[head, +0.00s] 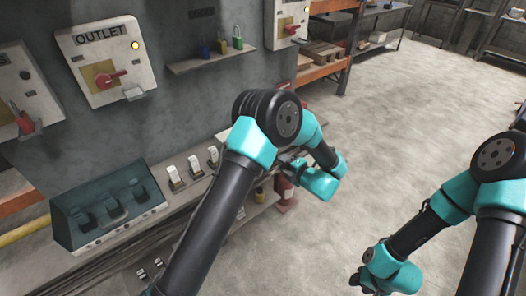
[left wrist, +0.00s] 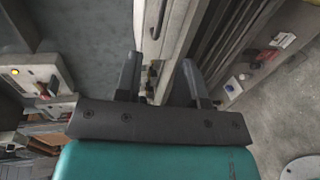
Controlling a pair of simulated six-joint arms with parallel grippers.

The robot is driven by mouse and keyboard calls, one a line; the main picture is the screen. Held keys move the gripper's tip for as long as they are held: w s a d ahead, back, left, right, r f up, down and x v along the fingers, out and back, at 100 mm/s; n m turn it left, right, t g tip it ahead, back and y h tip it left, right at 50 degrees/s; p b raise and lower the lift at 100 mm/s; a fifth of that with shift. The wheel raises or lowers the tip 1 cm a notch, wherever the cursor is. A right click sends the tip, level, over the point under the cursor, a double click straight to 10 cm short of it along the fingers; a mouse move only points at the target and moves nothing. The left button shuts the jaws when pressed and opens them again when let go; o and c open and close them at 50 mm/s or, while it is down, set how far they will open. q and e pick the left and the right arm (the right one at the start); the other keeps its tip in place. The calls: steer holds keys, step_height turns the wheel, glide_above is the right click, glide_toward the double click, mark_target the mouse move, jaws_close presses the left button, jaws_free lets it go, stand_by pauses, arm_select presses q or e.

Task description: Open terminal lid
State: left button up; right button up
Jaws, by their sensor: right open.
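A box with a see-through dark teal lid (head: 108,195) stands at the lower left of the head view. The lid looks shut, with several black parts under it and small marks along its pale front edge (head: 115,232). My left gripper (head: 287,161) is far to the right of the box, partly hidden behind its own arm. In the left wrist view its two fingers (left wrist: 159,68) are spread apart, with a grey rail or ledge visible beyond them and nothing clearly held. My right gripper (head: 360,281) is low at the bottom right, away from the wall, and its fingers are small.
A ledge with several pale switches (head: 194,164) runs right of the box. The OUTLET panel (head: 107,62) with a red handle hangs above it. A shelf (head: 211,57) holds several padlocks. An orange rack (head: 333,45) stands behind. The floor (head: 415,110) at right is open.

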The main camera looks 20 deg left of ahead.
arm_select(q)
steer(key=x, duration=1.3)
jaws_close()
